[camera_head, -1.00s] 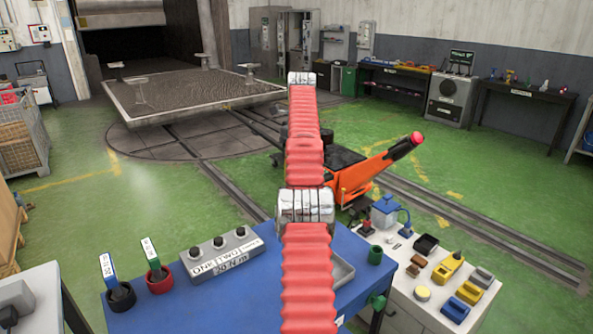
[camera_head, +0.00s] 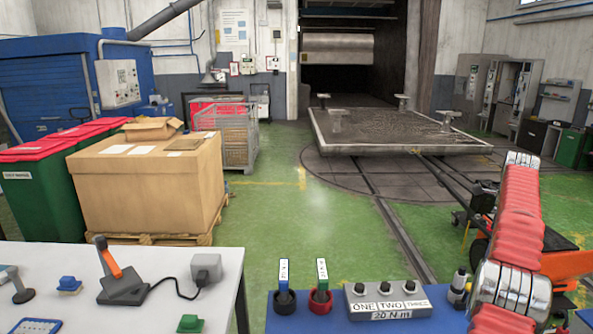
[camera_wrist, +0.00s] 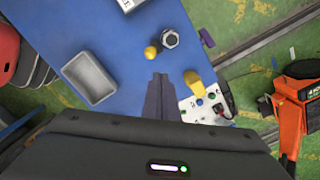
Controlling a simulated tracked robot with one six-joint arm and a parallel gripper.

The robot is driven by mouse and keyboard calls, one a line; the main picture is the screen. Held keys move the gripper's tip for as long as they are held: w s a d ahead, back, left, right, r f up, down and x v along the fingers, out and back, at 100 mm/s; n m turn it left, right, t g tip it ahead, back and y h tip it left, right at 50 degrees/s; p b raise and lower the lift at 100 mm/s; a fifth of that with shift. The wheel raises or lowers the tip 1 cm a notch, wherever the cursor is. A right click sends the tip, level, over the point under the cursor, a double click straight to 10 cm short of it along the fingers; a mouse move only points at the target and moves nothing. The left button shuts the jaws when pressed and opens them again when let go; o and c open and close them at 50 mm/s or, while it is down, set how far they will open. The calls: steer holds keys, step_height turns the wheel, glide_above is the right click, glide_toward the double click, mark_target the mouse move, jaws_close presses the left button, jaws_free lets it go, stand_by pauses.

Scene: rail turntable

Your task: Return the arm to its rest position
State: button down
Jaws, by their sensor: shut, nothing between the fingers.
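My arm (camera_head: 518,230), in red ribbed sleeves with silver bands, rises along the right side of the head view. Its far end points away from me toward the turntable area. My gripper is not visible in the head view. In the wrist view my gripper (camera_wrist: 159,97) shows as two dark fingers pressed together, with nothing between them. It is over the blue table (camera_wrist: 125,50); its height above the table is hard to tell.
An orange machine (camera_wrist: 292,115) stands beyond. A white table (camera_head: 150,270) is at left, a large carton (camera_head: 150,185) behind it. Green floor lies open in the middle.

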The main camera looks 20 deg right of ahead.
steer(key=w+a+r+n+t+h, duration=0.1)
steer(key=w+a+n, duration=0.2)
steer(key=a+n, duration=2.05)
steer(key=s+a+n+t, duration=0.1)
steer(key=s+a, duration=0.4)
steer(key=a, duration=0.7)
steer(key=s+a+r+n+t, duration=0.1)
steer(key=s+a+n, duration=0.2)
steer(key=a, duration=1)
steer(key=s+a+n+t, duration=0.2)
steer(key=s+a, duration=0.6)
steer(key=a, duration=0.4)
steer(key=shift+s+a+r+y, duration=0.2)
steer(key=shift+s+a+y, duration=0.1)
steer(key=shift+s, duration=0.1)
